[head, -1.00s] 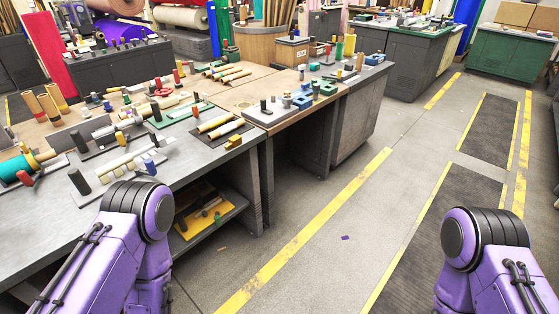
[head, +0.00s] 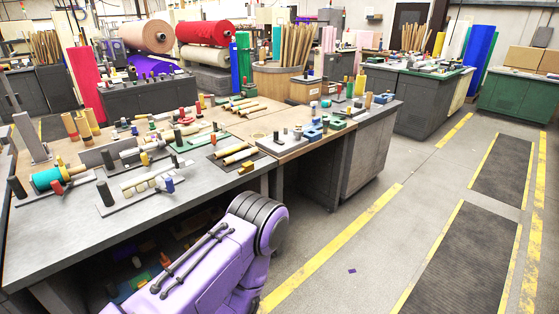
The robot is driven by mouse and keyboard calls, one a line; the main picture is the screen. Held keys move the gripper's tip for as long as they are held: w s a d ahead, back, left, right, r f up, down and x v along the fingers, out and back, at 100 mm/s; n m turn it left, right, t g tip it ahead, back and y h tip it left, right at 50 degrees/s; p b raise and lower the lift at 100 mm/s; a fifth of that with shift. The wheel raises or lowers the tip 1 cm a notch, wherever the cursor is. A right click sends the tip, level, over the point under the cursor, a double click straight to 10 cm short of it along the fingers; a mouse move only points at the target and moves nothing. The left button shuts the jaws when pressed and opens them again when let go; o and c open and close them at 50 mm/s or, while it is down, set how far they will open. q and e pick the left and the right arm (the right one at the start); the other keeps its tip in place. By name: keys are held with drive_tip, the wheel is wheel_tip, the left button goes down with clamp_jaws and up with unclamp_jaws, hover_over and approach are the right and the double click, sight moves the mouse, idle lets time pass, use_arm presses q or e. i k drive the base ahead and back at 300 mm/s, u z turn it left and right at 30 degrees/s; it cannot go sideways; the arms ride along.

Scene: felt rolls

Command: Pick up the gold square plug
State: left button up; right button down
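A small gold block (head: 247,167), likely the gold square plug, sits near the front edge of the grey workbench (head: 75,222), beside a dark board with tan rolls (head: 232,153). It is small here, so its exact shape is hard to tell. A purple link of my arm rises from the bottom, in front of the bench and below the block. Neither gripper shows, so I cannot see the fingers of either hand.
A teal roll (head: 47,177) and several small plugs and boards crowd the bench top. Blue and green blocks (head: 313,133) stand towards its right end. The floor to the right, with yellow lines (head: 340,243), is mostly clear.

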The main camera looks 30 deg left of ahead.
sight(248, 167)
drive_tip(key=z, duration=0.1)
drive_tip(key=i, duration=1.55)
drive_tip(key=u, duration=0.4)
drive_tip(key=i, duration=0.8)
drive_tip(key=u, duration=1.55)
drive_tip(key=i, duration=0.8)
drive_tip(key=u, duration=0.8)
